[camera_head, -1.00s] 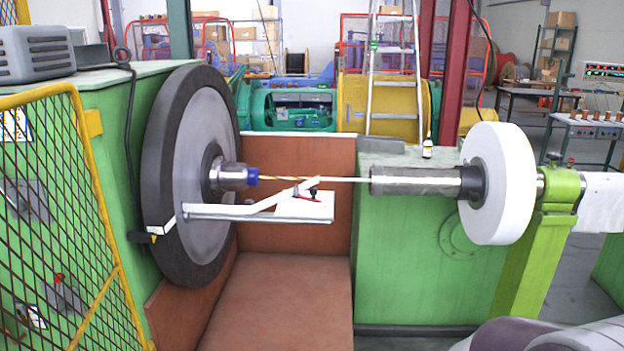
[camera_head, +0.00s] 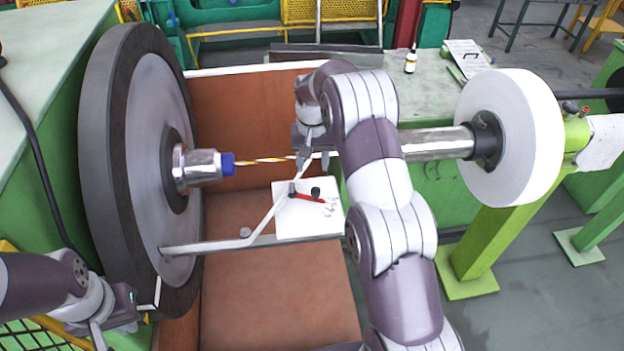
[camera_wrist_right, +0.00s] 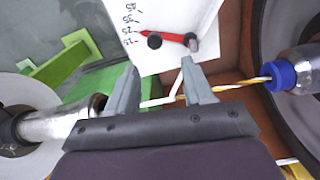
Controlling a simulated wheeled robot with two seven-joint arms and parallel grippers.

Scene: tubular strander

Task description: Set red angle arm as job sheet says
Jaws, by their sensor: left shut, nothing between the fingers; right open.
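The red angle arm (camera_head: 310,197) lies on a white scale plate (camera_head: 292,227) under the strand. In the right wrist view the red arm (camera_wrist_right: 172,36) has its tip beside the handwritten marks, near what looks like 25. A black knob sits beside it. A slanted white bar (camera_head: 269,215) crosses the plate's left side and rises to the strand. My right gripper (camera_head: 312,158) is open above the plate at the strand; its fingertips (camera_wrist_right: 156,78) point toward the white bar's upper end. My left gripper (camera_head: 112,330) is shut and empty at the lower left, by the wheel.
The large dark wheel (camera_head: 105,150) stands left, with a blue-tipped spindle (camera_head: 226,164) and yellow-white strand. A steel tube (camera_head: 437,143) and white disc (camera_head: 530,135) are right. A small bottle (camera_head: 411,62) and a paper sheet (camera_head: 463,48), unreadable, lie on the green cabinet.

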